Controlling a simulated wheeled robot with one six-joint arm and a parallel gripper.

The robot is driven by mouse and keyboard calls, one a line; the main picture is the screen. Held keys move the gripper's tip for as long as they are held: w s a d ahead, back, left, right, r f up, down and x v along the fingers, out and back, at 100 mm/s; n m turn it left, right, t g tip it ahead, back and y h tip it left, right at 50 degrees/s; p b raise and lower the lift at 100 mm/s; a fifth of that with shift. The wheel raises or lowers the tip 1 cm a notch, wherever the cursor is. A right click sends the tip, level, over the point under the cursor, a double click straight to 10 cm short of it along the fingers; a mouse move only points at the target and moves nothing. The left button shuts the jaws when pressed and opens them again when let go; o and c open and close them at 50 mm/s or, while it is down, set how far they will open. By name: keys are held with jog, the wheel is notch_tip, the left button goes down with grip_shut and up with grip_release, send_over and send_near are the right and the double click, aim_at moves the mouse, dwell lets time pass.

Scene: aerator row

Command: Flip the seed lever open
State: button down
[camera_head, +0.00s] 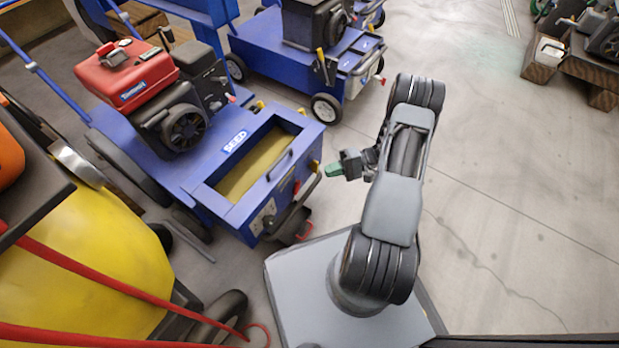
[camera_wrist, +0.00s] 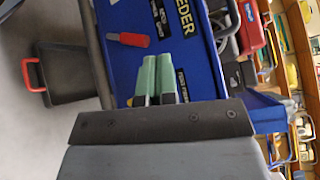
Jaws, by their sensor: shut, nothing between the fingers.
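The blue aerator (camera_head: 205,185) with a hopper labelled SEED stands left of my arm in the head view. In the wrist view its blue panel (camera_wrist: 120,70) carries dark label plates and part of a word ending in EDER. A red lever (camera_wrist: 128,39) lies across the panel, up and left of my fingertips. A small red part on the machine's near face (camera_head: 297,187) seems to be the same lever. My gripper (camera_head: 334,170) has green fingers pressed together and empty, and it also shows in the wrist view (camera_wrist: 155,60). It appears apart from the lever.
A black piece with a red handle (camera_wrist: 65,75) sits low beside the panel. A second blue machine (camera_head: 300,60) stands behind. A yellow tank (camera_head: 90,260) with red hoses fills the lower left.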

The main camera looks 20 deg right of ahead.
notch_tip(320, 180, down, 7)
jog(key=s+d+m+t+y, duration=0.1)
jog(key=d+m+t, duration=0.1)
jog(key=t, duration=0.4)
jog(key=shift+d+m+y, duration=0.25)
jog(key=shift+m+y, duration=0.05)
jog(key=shift+m, duration=0.1)
jog(key=shift+r, duration=0.1)
jog(key=b, duration=0.2)
send_near(295, 191)
jog(key=shift+w+a+r, duration=0.5)
jog(key=shift+w+a, duration=0.15)
jog(key=shift+w, duration=0.25)
jog(key=shift+w+a+r, duration=0.55)
jog(key=shift+w+a, duration=0.05)
jog(key=shift+w, duration=0.3)
jog(key=shift+w+a+r, duration=0.5)
jog(key=shift+w+a, duration=0.15)
jog(key=shift+w, duration=0.2)
